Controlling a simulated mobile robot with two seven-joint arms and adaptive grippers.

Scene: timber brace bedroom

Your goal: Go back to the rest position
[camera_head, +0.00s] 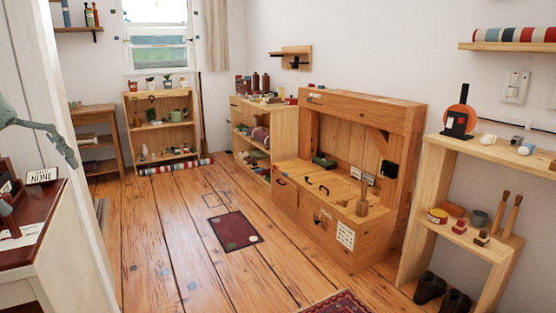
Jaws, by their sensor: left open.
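My left gripper (69,157) shows at the left edge of the head view, grey-green, with its arm coming in from the left. It is open and I see nothing between its fingers. It hangs in the air in front of the white wall edge, above and to the right of a dark red-topped desk (43,207). A small sign (42,175) shows just below it in the picture. My right gripper is not in view.
The wooden floor (165,235) is open in the middle, with a dark red mat (235,230) on it. A wooden bench chest (330,225) and a shelf unit (437,180) line the right side. Low shelves (125,103) stand at the back.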

